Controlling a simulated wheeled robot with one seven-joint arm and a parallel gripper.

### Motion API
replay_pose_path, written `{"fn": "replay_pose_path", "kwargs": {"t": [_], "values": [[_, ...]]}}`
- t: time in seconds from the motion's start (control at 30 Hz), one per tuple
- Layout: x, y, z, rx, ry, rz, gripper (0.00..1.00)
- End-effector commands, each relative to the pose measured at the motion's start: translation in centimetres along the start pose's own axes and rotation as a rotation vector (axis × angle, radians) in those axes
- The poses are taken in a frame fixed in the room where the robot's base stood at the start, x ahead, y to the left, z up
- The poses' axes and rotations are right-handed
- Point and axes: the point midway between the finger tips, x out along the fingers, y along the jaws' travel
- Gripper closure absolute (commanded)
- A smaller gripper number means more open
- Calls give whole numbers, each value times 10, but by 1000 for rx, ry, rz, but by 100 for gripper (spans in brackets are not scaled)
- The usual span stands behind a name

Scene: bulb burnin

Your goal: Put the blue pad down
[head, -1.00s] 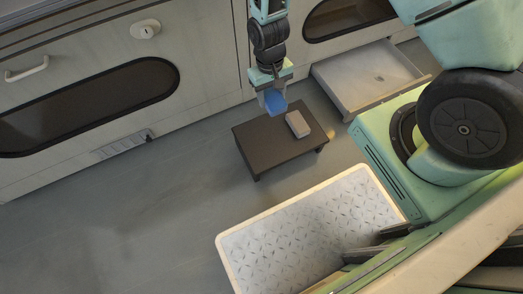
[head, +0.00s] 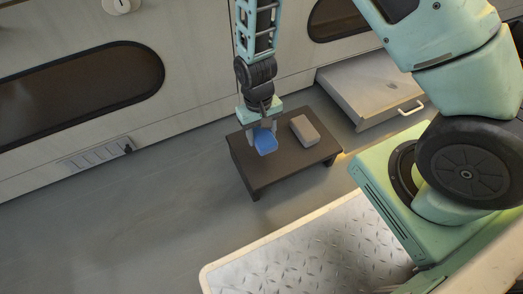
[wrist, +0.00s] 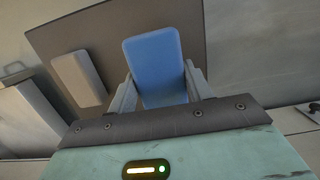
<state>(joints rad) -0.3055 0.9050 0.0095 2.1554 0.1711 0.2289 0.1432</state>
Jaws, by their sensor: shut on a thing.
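The blue pad (head: 265,142) is a small rounded block held between the fingers of my gripper (head: 261,133). My gripper is shut on it and points down over the left part of a low dark table (head: 285,168). In the wrist view the blue pad (wrist: 154,62) stands out between both fingers, with the dark tabletop (wrist: 105,30) behind it. I cannot tell whether the pad touches the tabletop. A grey-beige block (head: 305,130) lies on the table to the right of the pad, with a gap between them.
An open drawer (head: 362,90) juts out at the right behind the table. A white cabinet front (head: 190,75) runs along the back. A patterned metal tray with a pale rim (head: 310,262) is at the front. Grey floor (head: 120,220) is clear at the left.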

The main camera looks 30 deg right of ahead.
Motion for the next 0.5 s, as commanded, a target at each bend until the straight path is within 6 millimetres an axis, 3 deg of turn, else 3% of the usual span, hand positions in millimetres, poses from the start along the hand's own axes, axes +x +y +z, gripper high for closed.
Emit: {"fn": "replay_pose_path", "kwargs": {"t": [0.03, 0.5], "values": [[17, 0, -2, 0, -1, 0, 68], [63, 0, -10, 0, 1, 0, 68]]}}
